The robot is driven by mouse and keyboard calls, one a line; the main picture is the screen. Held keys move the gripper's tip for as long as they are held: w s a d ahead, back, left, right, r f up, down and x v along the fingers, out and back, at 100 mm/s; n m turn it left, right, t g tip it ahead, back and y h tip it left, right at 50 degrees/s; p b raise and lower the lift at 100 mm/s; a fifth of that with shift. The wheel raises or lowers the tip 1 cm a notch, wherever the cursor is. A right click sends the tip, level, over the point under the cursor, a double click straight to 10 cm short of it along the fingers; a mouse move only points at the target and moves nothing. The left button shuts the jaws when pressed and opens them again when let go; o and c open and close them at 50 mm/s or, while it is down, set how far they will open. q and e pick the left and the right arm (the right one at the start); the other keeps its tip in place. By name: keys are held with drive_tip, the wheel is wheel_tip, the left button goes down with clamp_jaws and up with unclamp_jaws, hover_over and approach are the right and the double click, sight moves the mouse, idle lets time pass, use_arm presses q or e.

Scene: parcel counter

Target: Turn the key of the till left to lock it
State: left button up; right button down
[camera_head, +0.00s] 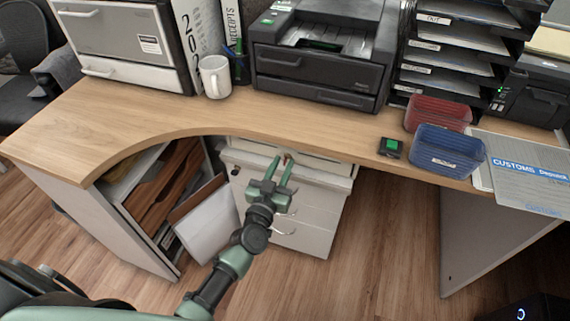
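A white drawer unit (308,217) with several drawers stands under the counter's front edge. The shallow pale front at its top (325,168) appears to be the till. A small brownish thing, probably the key (288,157), shows at that front, tiny and partly hidden. My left gripper (284,159) reaches up to it, its two green fingers apart with the brownish thing between their tips. I cannot tell whether either finger touches it, nor which way the key is turned. My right gripper is not in view.
The wooden counter (120,118) overhangs the unit. On it stand a white mug (214,76), a black printer (320,60), a small green-topped box (390,147), and red (438,113) and blue (447,149) trays. An open shelf (165,195) is left of the unit; open floor lies in front.

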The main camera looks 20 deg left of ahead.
use_arm(q)
drive_tip(key=shift+w, duration=0.55)
drive_tip(key=shift+c, duration=0.3)
clamp_jaws()
idle(0.8)
